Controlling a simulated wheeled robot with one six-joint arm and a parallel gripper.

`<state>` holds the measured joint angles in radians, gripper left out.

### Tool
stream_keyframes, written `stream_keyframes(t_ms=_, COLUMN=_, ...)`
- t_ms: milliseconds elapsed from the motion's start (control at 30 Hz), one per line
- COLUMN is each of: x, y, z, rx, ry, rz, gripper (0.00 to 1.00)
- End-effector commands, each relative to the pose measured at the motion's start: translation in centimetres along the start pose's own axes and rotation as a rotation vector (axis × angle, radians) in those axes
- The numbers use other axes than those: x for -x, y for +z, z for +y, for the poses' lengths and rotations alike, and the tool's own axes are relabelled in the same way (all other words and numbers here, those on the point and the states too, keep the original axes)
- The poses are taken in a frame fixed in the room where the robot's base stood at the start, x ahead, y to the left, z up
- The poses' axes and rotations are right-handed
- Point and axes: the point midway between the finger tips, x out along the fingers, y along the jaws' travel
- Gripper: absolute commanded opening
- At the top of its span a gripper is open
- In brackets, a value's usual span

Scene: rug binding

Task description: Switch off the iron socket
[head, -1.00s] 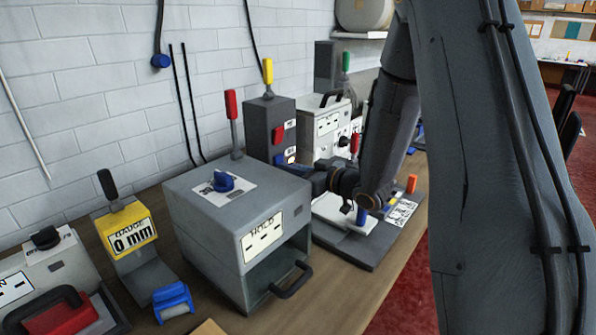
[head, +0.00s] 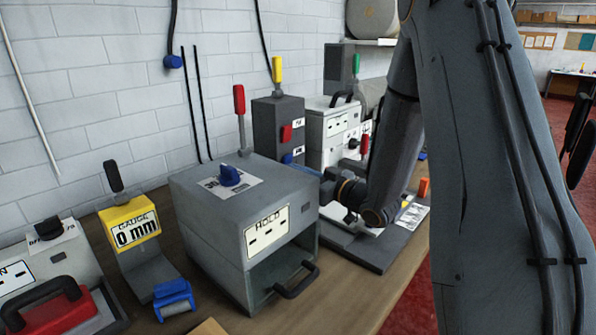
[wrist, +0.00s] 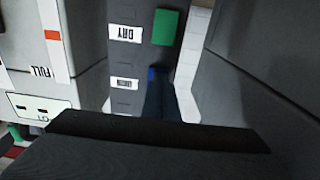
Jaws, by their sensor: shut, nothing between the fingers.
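A dark grey switch box (head: 270,125) stands behind the HOLD box in the head view, with a red switch (head: 286,133) beside a small label. A blue piece (head: 287,158) shows below it near a second label. I cannot read which label names the iron socket. In the wrist view, the box face (wrist: 140,55) shows upside down, with a green switch (wrist: 166,28) beside a DRY label. My gripper (wrist: 158,85) is shut and empty, its tips close to the box face by another label. Whether they touch is unclear. The fingers hide part of the face.
The grey HOLD box (head: 246,215) with a blue knob stands close in front of my gripper. A pale machine (head: 332,130) stands right of the switch box. A yellow gauge (head: 130,225) is at left. The bench front (head: 345,295) is clear.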

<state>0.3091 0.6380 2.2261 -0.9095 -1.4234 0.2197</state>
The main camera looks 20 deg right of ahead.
Motion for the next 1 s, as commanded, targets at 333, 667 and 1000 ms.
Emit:
stream_keyframes(t_ms=333, x=4.2, y=-0.1, z=0.2, rx=0.004, ry=0.005, rz=0.002, gripper=0.0)
stream_keyframes(t_ms=667, x=8.5, y=-0.5, z=-0.1, rx=0.003, ry=0.004, rz=0.008, gripper=0.0)
stream_keyframes(t_ms=1000, x=8.8, y=-0.6, z=-0.2, rx=0.003, ry=0.001, rz=0.009, gripper=0.0)
